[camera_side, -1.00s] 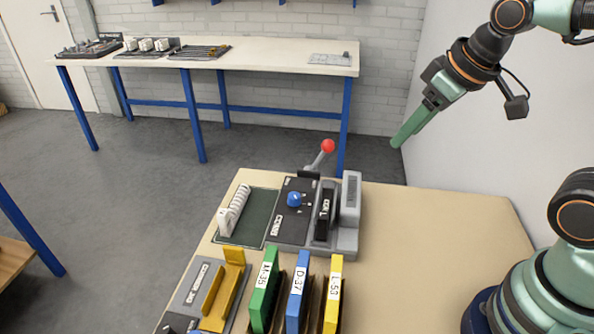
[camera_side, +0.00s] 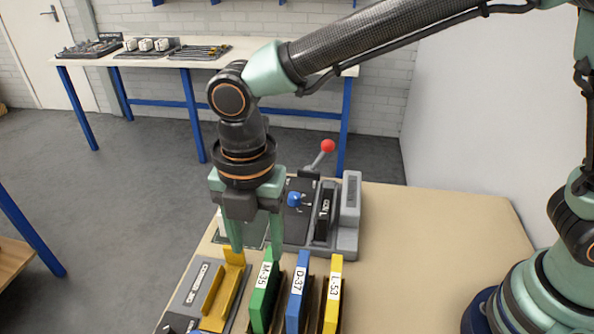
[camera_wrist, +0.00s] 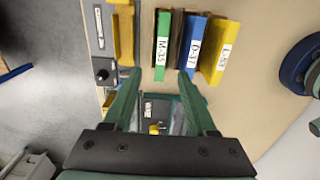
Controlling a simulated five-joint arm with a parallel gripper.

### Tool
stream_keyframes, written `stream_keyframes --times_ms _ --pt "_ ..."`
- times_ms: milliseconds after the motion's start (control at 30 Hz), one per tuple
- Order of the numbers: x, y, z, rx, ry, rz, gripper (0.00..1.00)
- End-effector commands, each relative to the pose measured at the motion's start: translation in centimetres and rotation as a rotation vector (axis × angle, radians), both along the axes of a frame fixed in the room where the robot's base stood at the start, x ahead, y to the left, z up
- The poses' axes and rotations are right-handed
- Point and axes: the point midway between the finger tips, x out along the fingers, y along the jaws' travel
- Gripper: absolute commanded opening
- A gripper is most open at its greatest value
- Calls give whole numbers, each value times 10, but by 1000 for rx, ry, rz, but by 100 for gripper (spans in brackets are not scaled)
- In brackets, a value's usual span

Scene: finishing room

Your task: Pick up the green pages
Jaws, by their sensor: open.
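The green pages, a slim upright green block labelled M-35 (camera_side: 263,292), stand at the front of the table between a yellow holder and a blue block. They also show in the wrist view (camera_wrist: 161,52), beyond my fingertips. My gripper (camera_side: 256,251) points down, open and empty, close above the upper end of the green pages. In the wrist view my gripper (camera_wrist: 160,74) has its two fingers spread, one to each side of the line of the green block.
The blue block D-37 (camera_side: 297,293) and the yellow block L-53 (camera_side: 332,295) stand close to the right. The yellow holder (camera_side: 222,298) is close to the left. Behind is a machine with a red-knobbed lever (camera_side: 327,147). The table's right part is clear.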

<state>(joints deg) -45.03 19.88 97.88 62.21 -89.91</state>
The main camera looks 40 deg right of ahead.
Motion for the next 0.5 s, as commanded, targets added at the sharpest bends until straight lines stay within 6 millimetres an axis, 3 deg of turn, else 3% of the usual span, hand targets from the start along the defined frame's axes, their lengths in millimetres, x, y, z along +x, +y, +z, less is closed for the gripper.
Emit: stream_keyframes --times_ms 300,500 --pt "-1 -1 -50 -4 4 3 57" --pt "0 -1 -66 -1 1 2 57"
